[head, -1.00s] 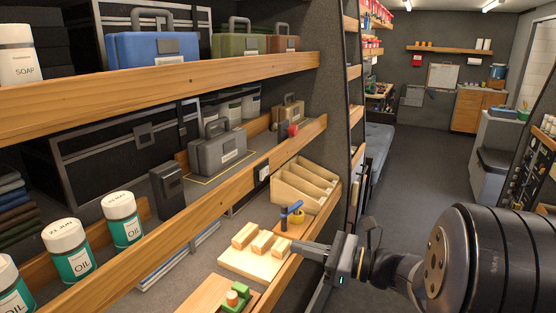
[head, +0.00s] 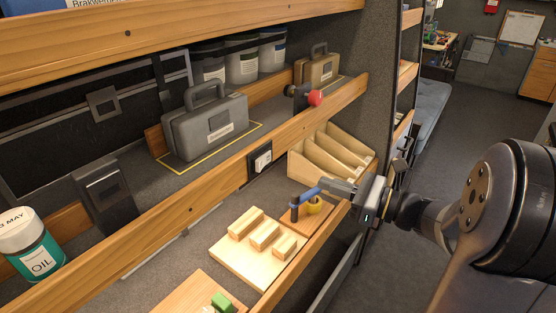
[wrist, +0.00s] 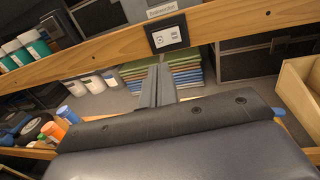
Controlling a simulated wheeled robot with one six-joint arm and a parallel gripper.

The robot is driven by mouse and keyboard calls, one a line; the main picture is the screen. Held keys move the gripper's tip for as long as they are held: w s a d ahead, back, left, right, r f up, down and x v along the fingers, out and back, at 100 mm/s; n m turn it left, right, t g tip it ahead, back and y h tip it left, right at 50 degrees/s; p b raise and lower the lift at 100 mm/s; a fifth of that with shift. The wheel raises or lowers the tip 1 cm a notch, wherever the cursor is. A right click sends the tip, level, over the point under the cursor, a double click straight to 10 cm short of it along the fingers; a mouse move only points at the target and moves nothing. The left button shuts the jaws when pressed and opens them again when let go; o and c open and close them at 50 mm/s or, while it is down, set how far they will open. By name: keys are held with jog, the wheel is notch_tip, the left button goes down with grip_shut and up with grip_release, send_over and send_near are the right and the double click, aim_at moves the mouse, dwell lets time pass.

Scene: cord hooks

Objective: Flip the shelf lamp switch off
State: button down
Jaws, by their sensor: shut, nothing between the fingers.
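The switch (head: 260,160) is a small white rocker face in a dark frame on the front of the wooden shelf edge. In the wrist view the switch (wrist: 170,36) is upper middle, with a small label above it whose text I cannot read. Which way the rocker is tilted is too small to tell. My gripper (head: 327,185) is shut and empty, to the right of and below the switch in the head view. In the wrist view its closed fingers (wrist: 157,82) point toward the shelf edge, just below the switch and apart from it.
The wooden shelf edge (head: 200,190) runs across above the lower shelf. A wooden divider bin (head: 330,158), a board with wooden blocks (head: 250,262) and a blue-handled item (head: 303,196) stand near my gripper. A red knob (head: 315,97) sticks out near the upper shelf edge.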

aim_at(262, 163)
jog(key=shift+a, duration=0.1)
jog(key=p+x, duration=0.3)
jog(key=x, duration=1)
jog(key=shift+w+a+p, duration=0.2)
jog(key=shift+a+p, duration=0.15)
jog(key=shift+p, duration=0.05)
jog(key=shift+a+f+b, duration=0.1)
jog(key=shift+a+b, duration=0.2)
jog(key=shift+b, duration=0.15)
jog(key=shift+d+m+t+h, duration=0.15)
jog(key=shift+m+t+h, duration=0.15)
jog(key=shift+t, duration=0.1)
